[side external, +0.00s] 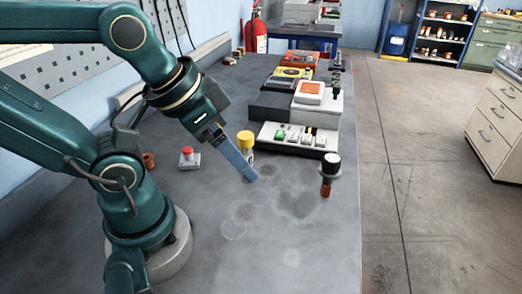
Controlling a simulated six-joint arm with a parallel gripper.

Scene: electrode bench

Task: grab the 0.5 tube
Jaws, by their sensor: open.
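My gripper (250,178) points down and to the right, its blue-grey fingers low over the bench. It is open, with nothing visible between the fingers. I cannot read a 0.5 label on anything, so I cannot tell which item is the 0.5 tube. A yellow-capped container (246,138) stands just behind the fingers, partly hidden by them. A white block (272,146) behind and to the right holds several small coloured pieces, too small to identify. A dark-capped item with a reddish-brown lower part (327,186) stands upright to the right, apart from the gripper.
A red button box (189,158) sits left of the gripper. A white instrument with an orange screen (309,92) and a yellow meter (290,76) stand farther back. The grey bench (290,258) is clear in front, with stain rings; its right edge drops to the floor.

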